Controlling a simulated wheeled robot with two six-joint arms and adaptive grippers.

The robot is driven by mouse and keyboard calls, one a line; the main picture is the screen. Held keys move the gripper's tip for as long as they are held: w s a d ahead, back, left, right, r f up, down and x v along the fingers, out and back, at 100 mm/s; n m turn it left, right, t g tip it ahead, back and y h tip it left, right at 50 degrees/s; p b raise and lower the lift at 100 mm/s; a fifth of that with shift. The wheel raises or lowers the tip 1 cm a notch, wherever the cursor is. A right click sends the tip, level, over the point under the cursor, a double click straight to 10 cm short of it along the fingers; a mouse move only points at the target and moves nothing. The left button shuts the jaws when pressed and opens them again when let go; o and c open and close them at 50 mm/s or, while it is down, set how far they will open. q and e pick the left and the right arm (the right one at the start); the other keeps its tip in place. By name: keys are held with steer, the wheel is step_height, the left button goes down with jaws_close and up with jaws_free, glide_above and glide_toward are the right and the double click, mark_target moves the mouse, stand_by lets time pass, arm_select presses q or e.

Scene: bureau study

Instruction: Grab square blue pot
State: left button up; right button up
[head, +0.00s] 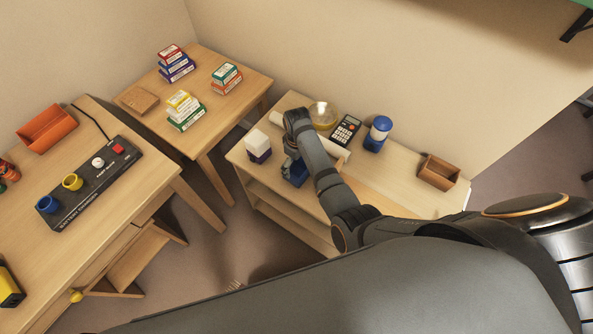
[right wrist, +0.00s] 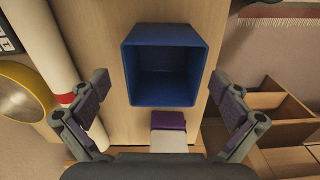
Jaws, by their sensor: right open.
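The square blue pot (head: 297,178) stands on the low wooden cabinet, partly hidden behind my right arm in the head view. In the right wrist view, the pot (right wrist: 166,33) is open towards the camera and looks empty. My right gripper (head: 291,152) is at the pot. Its fingers are spread wide, with purple pads on either side of the near part of the pot (right wrist: 164,97), and gaps show between pads and walls. My left gripper is not in view.
The cabinet's front edge (head: 274,191) is near.

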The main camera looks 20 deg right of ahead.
mark_target(297, 175)
steer(key=shift+s+a+f+b, duration=0.1)
steer(key=shift+f+b, duration=0.05)
steer(key=shift+f, duration=1.2)
steer(key=shift+a+f+b, duration=0.1)
steer(key=shift+f+b, duration=0.05)
steer(key=shift+f, duration=1.2)
steer(key=shift+r, duration=0.1)
steer(key=c, duration=1.3)
